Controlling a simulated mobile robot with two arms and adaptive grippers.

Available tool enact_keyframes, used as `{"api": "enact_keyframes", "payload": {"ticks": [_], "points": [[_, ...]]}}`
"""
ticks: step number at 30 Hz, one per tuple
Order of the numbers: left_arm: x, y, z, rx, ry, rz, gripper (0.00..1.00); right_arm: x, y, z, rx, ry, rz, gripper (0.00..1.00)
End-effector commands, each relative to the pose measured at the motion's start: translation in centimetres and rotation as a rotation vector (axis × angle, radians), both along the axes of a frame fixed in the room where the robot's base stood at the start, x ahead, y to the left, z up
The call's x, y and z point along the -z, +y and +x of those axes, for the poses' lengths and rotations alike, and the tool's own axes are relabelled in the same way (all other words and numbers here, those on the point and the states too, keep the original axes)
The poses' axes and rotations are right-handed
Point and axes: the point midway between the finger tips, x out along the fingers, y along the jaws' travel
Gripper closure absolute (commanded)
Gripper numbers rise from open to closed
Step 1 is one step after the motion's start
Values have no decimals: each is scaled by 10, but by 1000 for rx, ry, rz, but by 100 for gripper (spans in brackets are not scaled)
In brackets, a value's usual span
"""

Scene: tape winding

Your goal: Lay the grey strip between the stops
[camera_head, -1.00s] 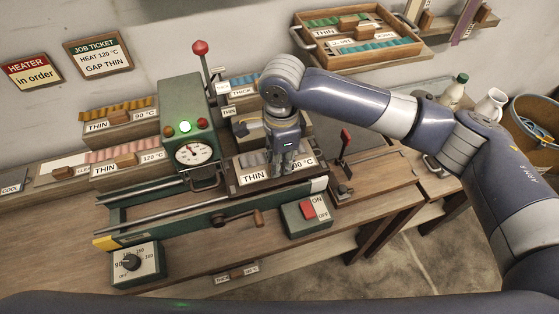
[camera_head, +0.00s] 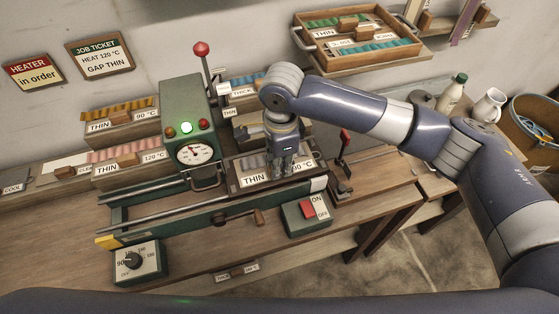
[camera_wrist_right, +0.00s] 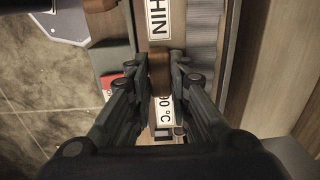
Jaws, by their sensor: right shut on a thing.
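The grey strip (camera_head: 249,162) is wavy and lies along a block labelled THIN (camera_head: 254,179) and 90 °C, at the right part of the green machine bed. In the right wrist view the grey strip (camera_wrist_right: 202,38) runs beside the label. My right gripper (camera_head: 282,174) reaches down from above. In the wrist view its fingers are shut on the block's brown wooden handle (camera_wrist_right: 160,72), between the two labels. The gripper hides part of the strip and handle in the head view. I cannot clearly make out the stops. My left gripper is out of view.
The green machine housing (camera_head: 187,115) with a lit green lamp and gauge stands just left. A red-topped lever (camera_head: 344,150) and a red ON/OFF switch (camera_head: 306,210) are close on the right and front. Other strip blocks (camera_head: 124,167) stand behind and left.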

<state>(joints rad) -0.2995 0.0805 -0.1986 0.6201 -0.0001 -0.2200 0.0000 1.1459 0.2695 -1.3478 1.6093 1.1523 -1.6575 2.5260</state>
Motion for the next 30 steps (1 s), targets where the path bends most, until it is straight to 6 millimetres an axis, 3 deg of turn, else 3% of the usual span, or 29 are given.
{"api": "enact_keyframes", "payload": {"ticks": [1,3,4,17,30], "points": [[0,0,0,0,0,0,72,0,0,0,0,-1,0,78],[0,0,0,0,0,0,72,0,0,0,0,-1,0,62],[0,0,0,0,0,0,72,0,0,0,0,-1,0,59],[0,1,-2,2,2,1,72,-8,0,0,-1,-1,0,59],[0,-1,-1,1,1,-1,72,-94,-1,-1,-1,-3,1,59]]}}
